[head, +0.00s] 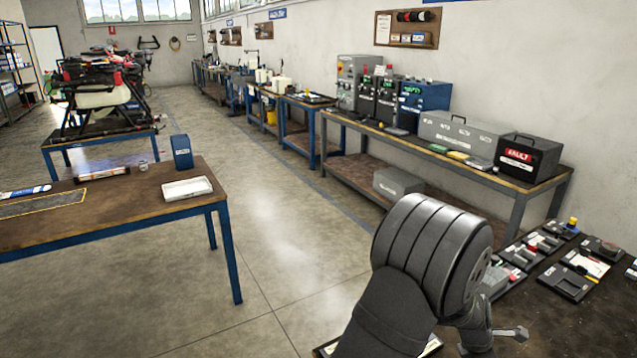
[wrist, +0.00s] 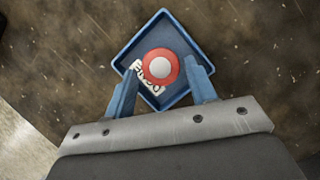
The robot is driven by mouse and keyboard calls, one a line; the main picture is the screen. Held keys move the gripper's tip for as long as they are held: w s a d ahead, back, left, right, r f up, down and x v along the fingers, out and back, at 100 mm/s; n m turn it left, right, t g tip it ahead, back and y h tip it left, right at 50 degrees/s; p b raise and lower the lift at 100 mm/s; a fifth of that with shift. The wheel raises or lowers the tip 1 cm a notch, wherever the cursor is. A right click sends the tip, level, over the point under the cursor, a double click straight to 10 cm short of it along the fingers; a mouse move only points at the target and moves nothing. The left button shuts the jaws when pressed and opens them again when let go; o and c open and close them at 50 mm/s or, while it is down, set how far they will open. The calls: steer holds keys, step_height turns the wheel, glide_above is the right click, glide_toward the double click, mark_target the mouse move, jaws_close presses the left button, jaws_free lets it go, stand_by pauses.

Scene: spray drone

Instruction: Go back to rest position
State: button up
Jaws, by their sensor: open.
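My gripper (wrist: 162,82) shows in the wrist view with its two blue fingers spread apart. Between and beyond the fingers is a round red object (wrist: 151,77) with a white centre. It is in a shallow blue tray (wrist: 166,30) that is turned like a diamond. The fingers overlap the tray's lower sides in the picture; I cannot tell whether they touch it. Nothing is clearly held. In the head view my arm fills the lower middle, and the fingers, the red object and the blue tray cannot be made out.
A dark table (head: 528,318) with several small devices lies at the right in the head view. A long bench (head: 352,122) with grey and blue boxes runs along the wall. A blue-legged table (head: 110,208) stands at left. The floor (head: 285,235) between is clear.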

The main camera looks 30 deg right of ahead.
steer(key=shift+r, duration=0.45)
